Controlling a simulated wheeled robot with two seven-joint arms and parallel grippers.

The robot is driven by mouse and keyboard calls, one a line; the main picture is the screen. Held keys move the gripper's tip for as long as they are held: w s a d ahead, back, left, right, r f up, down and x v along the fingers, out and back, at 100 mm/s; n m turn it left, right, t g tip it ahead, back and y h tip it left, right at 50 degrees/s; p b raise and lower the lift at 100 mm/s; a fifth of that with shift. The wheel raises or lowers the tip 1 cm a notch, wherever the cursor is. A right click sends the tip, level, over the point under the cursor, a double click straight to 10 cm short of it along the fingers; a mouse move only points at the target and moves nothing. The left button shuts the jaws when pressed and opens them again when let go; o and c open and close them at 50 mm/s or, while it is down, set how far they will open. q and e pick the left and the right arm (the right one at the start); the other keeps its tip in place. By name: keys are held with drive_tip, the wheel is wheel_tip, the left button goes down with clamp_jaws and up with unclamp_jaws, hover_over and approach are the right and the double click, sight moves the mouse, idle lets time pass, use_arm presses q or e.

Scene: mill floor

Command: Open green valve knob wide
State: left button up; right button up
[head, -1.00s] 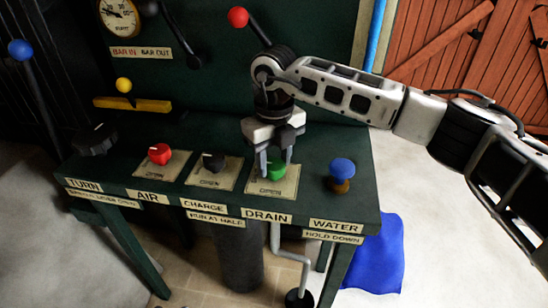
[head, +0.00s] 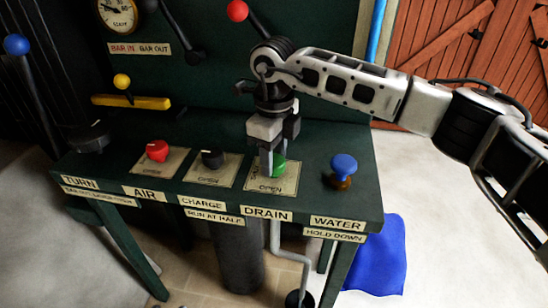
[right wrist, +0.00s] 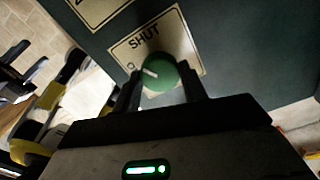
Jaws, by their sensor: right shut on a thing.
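The green valve knob (head: 279,166) stands on its cream plate (head: 290,180) above the DRAIN label on the dark green bench. The right gripper (right wrist: 162,92) also shows in the right wrist view. My left gripper is not in view.
A red knob (head: 157,150) and a black knob (head: 212,158) stand to the left on similar plates. A blue push knob (head: 343,165) stands close on the right. A red-ended lever (head: 237,11) and a yellow bar (head: 130,101) are behind.

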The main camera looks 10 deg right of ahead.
drive_tip(key=n+b, duration=0.1)
drive_tip(key=n, duration=0.3)
drive_tip(key=shift+n, duration=1.2)
drive_tip(key=n+b, duration=0.1)
drive_tip(key=n, duration=0.2)
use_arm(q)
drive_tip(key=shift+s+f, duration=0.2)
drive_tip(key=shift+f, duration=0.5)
use_arm(e)
drive_tip(key=shift+n, duration=1.5)
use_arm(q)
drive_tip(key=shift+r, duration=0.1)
use_arm(e)
drive_tip(key=o, duration=1)
drive_tip(key=shift+c, duration=0.2)
drive_tip(key=shift+r, duration=0.1)
